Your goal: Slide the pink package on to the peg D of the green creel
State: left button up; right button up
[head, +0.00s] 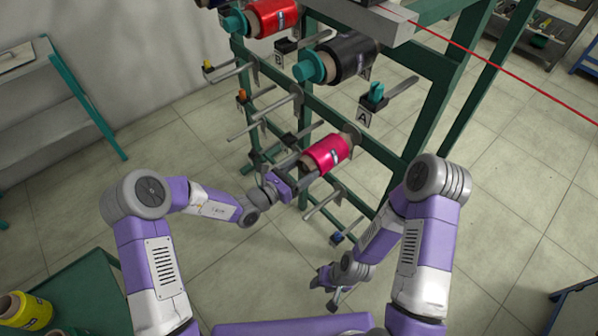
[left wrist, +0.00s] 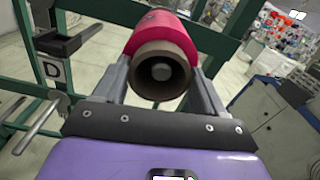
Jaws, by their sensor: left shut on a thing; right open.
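The pink package (head: 327,153) is at the green creel (head: 377,150), its axis sloping up to the right towards a grey disc on the frame. My left gripper (head: 303,166) is shut on the near end of the package. In the left wrist view the fingers flank the brown tube (left wrist: 162,62) of the pink package (left wrist: 172,28). A grey round peg end (left wrist: 162,72) shows inside the bore, so the package appears to be around a peg. The D label (left wrist: 53,70) is on the creel just left of it. My right gripper (head: 328,279) is open and empty, lower down.
Black (head: 347,57) and red (head: 272,17) packages sit on higher pegs. Bare pegs (head: 250,130) stick out left of and below the pink package. A green cart with a yellow package (head: 25,308) is at lower left. Open floor lies in front.

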pick_arm(q)
jog(key=shift+x, duration=1.2)
jog(key=shift+f+b, duration=0.35)
jog(key=shift+f, duration=0.05)
